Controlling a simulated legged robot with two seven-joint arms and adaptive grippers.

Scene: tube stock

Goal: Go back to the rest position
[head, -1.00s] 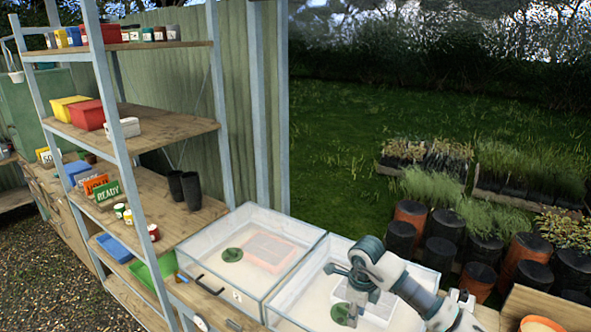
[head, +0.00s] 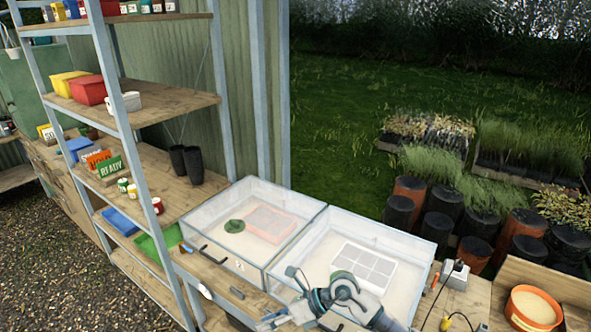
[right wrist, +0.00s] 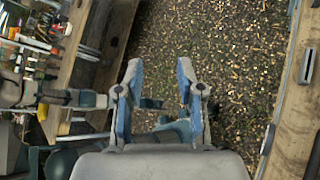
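My right gripper (head: 272,300) is in front of the clear bins, low in the head view, with its arm crossing the right bin's front. In the right wrist view the gripper (right wrist: 159,82) has its two blue-grey fingers apart. Nothing is held between them; gravel shows in the gap. My left gripper cannot be made out in either view.
Two clear bins of pale material, left (head: 219,257) and right (head: 424,285), stand on the bench. A white grid tray (head: 366,264) lies in the right one. Wooden shelving (head: 170,105) stands left. An orange pot (head: 533,310) is at right. Gravel (head: 60,270) lies clear at lower left.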

